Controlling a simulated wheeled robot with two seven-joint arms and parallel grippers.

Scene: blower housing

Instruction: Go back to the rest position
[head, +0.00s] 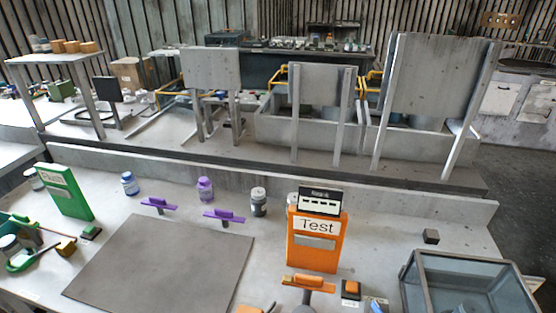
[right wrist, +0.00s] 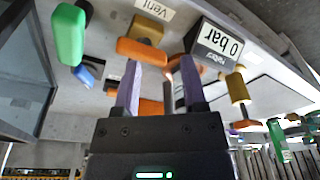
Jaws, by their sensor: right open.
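My right gripper (right wrist: 160,85) shows in the right wrist view, with two purple fingers spread apart. I see nothing clamped between them. An orange block (right wrist: 142,50) appears just beyond the fingertips; I cannot tell how far away it is. Behind the fingers are more orange parts, partly hidden. The head view shows neither gripper, and my left gripper is in no view.
Beyond the fingers are a "0 bar" display (right wrist: 220,42), a green block (right wrist: 68,35) and a yellow knob (right wrist: 238,88). On the bench stand an orange "Test" panel (head: 312,255), a green panel (head: 68,192), a glass-sided box (head: 470,262) and a bare grey mat (head: 160,265).

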